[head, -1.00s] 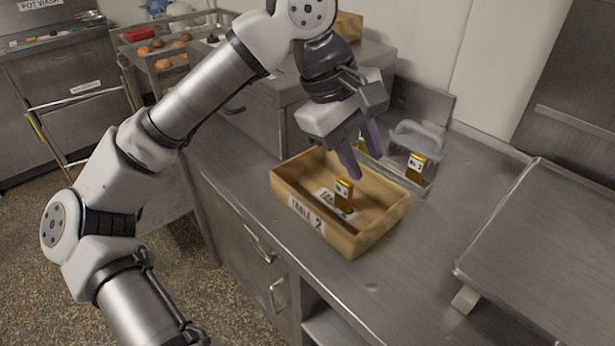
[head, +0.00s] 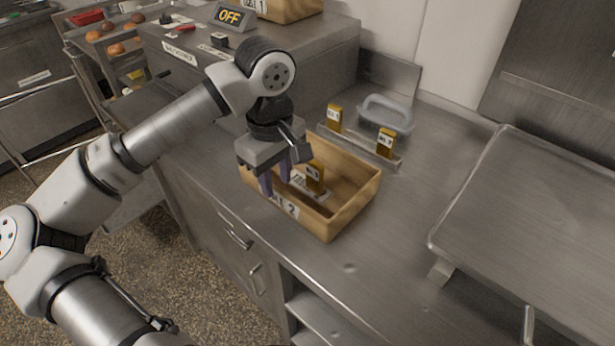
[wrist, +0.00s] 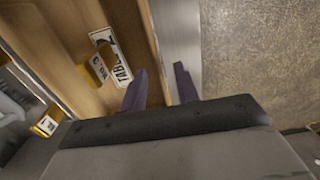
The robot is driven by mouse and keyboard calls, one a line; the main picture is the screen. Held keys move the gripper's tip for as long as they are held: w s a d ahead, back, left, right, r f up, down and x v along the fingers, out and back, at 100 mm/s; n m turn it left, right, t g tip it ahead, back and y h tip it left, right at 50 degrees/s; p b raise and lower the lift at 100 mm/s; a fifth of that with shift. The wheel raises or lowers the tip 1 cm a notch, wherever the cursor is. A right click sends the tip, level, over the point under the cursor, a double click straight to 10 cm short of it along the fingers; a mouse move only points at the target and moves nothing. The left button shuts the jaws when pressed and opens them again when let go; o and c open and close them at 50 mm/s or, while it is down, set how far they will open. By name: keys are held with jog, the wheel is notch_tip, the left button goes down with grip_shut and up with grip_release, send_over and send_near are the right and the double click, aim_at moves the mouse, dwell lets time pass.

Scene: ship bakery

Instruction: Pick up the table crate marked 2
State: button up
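The wooden crate (head: 352,208) stands on the steel counter, with a white label ending in 2 on its front wall, partly hidden by my gripper. A yellow marker (head: 315,177) and a white card are inside it. My gripper (head: 275,178) points down at the crate's front-left wall. In the wrist view, the crate wall (wrist: 153,40) runs between the two open fingers (wrist: 160,85). One finger is over the inside and the other over the outer side. I cannot tell whether either touches the wall.
Another wooden crate (head: 285,8) sits on the raised unit near an OFF display (head: 229,16). A raised steel slab (head: 520,210) is at right. Counter between is clear.

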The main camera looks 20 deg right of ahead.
aim_at(278, 186)
jog(key=shift+s+d+f+p, duration=0.1)
jog(key=shift+f+p, duration=0.5)
jog(key=shift+f, duration=1.55)
grip_shut()
